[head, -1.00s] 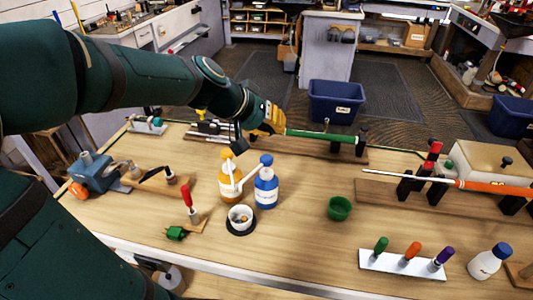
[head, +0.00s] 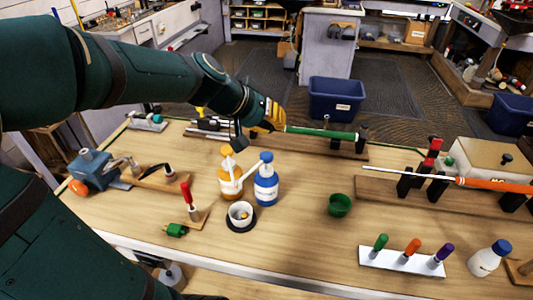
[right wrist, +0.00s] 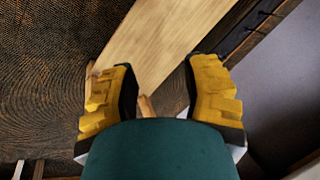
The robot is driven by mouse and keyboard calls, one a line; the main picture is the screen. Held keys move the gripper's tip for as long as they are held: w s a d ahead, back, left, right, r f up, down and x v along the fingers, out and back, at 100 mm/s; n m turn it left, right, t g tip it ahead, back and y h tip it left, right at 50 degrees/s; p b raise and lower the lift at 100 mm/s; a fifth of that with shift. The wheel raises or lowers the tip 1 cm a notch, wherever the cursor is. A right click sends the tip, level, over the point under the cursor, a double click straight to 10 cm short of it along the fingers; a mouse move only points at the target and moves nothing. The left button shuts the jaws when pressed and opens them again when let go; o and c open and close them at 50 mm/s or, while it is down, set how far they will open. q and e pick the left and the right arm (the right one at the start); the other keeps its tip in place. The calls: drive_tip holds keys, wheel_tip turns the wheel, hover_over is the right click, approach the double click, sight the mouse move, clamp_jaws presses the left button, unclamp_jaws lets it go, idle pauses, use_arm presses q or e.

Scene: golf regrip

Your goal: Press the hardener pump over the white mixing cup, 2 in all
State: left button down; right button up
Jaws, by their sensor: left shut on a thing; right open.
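The white mixing cup (head: 240,214) stands upright on a dark round base near the front of the bench, with a small amber and dark patch inside. Behind it stand two pump bottles, an orange one (head: 230,184) and a blue one (head: 265,188), their pale spouts on the cup's side. I cannot read which is the hardener. My left gripper (head: 267,117) is behind and above the bottles, shut at the near end of the green golf grip (head: 322,134); its fingertips are partly hidden. My right gripper (right wrist: 160,75) shows only in the right wrist view, open and empty.
A red-handled tool (head: 187,195) and a blue vise (head: 92,167) are on the left. A white marker holder (head: 390,263) and an orange-gripped club (head: 495,185) are on the right. The front middle of the bench is clear.

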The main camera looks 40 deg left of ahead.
use_arm(q)
drive_tip(key=shift+r, duration=0.1)
idle(0.7)
drive_tip(key=r+p, duration=0.1)
drive_tip(key=r+g+p, duration=0.1)
drive_tip(key=r, duration=0.1)
drive_tip(key=shift+w+r+g+y+p, duration=0.2)
drive_tip(key=shift+r+g+y+p, duration=0.1)
drive_tip(key=shift+p, duration=0.1)
use_arm(e)
drive_tip(key=r, duration=0.1)
drive_tip(key=w+r, duration=0.1)
drive_tip(key=shift+w+d+r, duration=0.15)
drive_tip(key=shift+w+r, duration=0.05)
drive_tip(key=shift+r, duration=0.15)
use_arm(q)
drive_tip(key=shift+f, duration=0.1)
use_arm(e)
drive_tip(key=shift+f, duration=0.1)
use_arm(q)
wheel_tip(320, 180, down, 8)
drive_tip(key=b, duration=0.6)
drive_tip(key=shift+d, duration=0.1)
drive_tip(key=shift+f+b, duration=0.35)
drive_tip(key=shift+b, duration=0.25)
use_arm(e)
wheel_tip(320, 180, down, 7)
drive_tip(key=s, duration=0.1)
